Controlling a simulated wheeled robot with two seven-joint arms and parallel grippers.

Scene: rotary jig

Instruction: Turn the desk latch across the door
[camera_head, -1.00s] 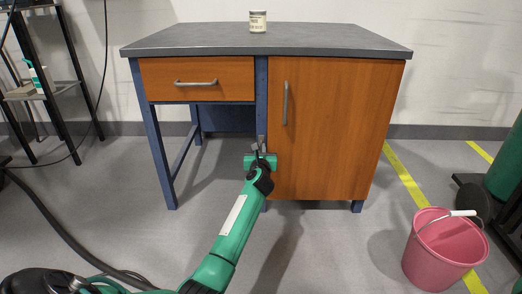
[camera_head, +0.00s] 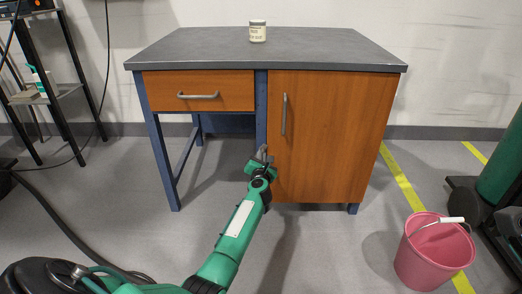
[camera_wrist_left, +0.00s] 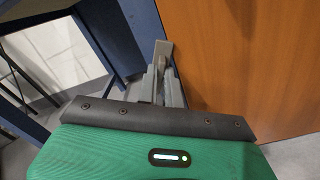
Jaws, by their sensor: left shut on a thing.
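The desk (camera_head: 330,60) has a wooden door (camera_head: 335,140) on its right, shut, with a vertical grey handle. The small grey latch is at the door's left edge by the blue post (camera_head: 261,105), mostly hidden by my gripper in the head view. In the left wrist view the latch (camera_wrist_left: 162,49) shows between the fingers, close beside the door (camera_wrist_left: 240,60). My left gripper (camera_head: 263,153) is shut on the latch, its body tilted. How far the latch reaches over the door is hard to tell. My right gripper is not in view.
A drawer (camera_head: 200,90) is shut at the desk's left, with open leg room below. A pink bucket (camera_head: 425,262) stands on the floor at the right. A shelf rack (camera_head: 58,92) is at the left.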

